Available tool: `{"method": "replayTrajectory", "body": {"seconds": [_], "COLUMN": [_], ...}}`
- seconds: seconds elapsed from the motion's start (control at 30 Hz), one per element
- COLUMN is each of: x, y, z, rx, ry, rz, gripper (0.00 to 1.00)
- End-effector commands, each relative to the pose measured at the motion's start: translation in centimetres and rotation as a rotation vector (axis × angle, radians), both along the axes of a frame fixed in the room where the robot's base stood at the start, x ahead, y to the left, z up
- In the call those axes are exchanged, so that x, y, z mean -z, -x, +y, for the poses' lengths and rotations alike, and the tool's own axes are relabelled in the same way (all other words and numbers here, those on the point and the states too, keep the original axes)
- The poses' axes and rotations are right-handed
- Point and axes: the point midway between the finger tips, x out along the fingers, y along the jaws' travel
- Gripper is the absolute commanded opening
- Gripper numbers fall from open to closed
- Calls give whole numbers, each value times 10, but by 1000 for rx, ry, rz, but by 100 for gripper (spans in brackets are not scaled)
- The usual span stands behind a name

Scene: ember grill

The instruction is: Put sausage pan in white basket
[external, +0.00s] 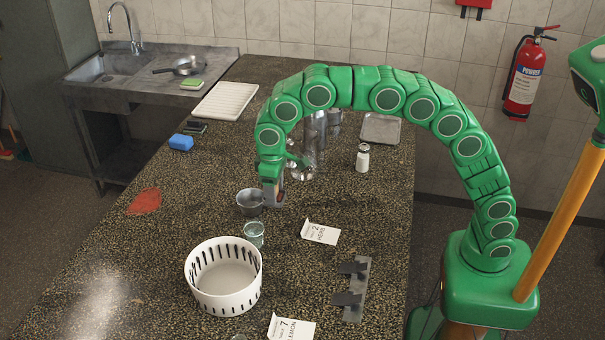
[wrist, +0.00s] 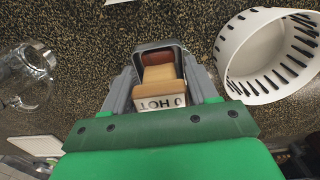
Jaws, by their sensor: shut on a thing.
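The sausage pan (external: 249,203) is a small grey metal pan near the middle of the counter. In the wrist view its grey rim (wrist: 150,46) shows ahead of my fingers, with a dark reddish inside. My gripper (external: 274,196) points down at the pan's right side. In the wrist view my gripper (wrist: 161,88) is closed on a tan piece with a white label reading "HOT", which looks like the pan's handle. I cannot tell whether the pan touches the counter. The white basket (external: 222,298) is round, slotted and empty, nearer the camera; it also shows at right in the wrist view (wrist: 232,46).
A glass tumbler (external: 254,235) stands between pan and basket. A clear glass vessel (external: 301,168) stands behind my gripper. Table cards (external: 320,232) (external: 292,328), a metal strip (external: 357,290) and a shaker (external: 362,158) are to the right. The counter's left front is mostly clear.

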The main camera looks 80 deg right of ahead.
Motion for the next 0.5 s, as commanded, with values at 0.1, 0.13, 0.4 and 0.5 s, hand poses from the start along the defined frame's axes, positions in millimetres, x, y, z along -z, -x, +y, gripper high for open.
{"method": "replayTrajectory", "body": {"seconds": [0.1, 0.13, 0.4, 0.5], "x": [3, 5, 13, 17], "y": [-15, -18, -44, -51], "z": [19, 24, 67, 84], "rx": [-1, -1, 1, -1], "ry": [0, 0, -1, -1], "rz": [-1, 2, -1, 0], "gripper": [20, 20, 20, 20]}}
